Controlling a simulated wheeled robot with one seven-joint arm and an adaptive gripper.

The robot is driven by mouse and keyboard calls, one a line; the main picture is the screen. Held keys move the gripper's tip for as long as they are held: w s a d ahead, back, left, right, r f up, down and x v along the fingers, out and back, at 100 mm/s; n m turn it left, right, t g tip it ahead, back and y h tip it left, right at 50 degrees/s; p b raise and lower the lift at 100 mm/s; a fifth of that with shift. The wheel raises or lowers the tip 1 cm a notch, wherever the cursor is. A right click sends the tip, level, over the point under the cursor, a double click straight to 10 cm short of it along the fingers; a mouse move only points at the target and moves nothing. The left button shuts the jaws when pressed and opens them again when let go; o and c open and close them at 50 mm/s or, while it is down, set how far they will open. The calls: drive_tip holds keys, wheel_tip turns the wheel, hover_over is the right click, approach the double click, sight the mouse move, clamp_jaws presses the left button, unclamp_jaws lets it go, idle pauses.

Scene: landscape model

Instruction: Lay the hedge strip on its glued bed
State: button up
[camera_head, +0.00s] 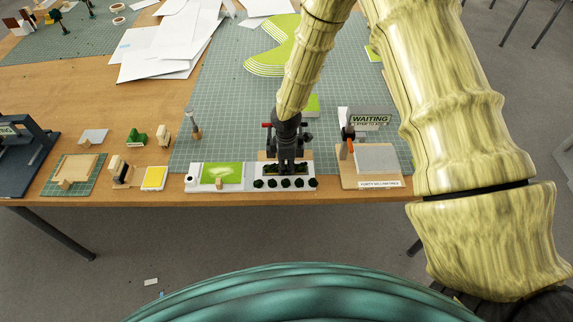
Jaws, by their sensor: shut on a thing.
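My gripper (288,163) points straight down near the table's front edge. It is shut on a dark green strip, which looks like the hedge strip (300,169); the fingers hide much of it. The strip is low over or in a pale holder, and I cannot tell whether it touches. To its left is a white-edged board with a bright green top (235,170). A paler patch on that top looks like the glued bed (222,171). A small tan block (219,183) stands at the board's front edge.
A white strip with several dark bushes (285,183) lies in front of my gripper. A wooden stand with a "WAITING" sign (370,119) is to the right. A yellow pad (154,178) and small stamp-like pieces (120,171) are left. The green cutting mat (235,110) behind has free room.

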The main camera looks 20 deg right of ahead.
sight(286, 166)
drive_tip(key=shift+f, duration=0.1)
idle(0.7)
drive_tip(key=o, duration=0.8)
drive_tip(key=shift+r+p, duration=2.4)
drive_tip(key=shift+r, duration=1.15)
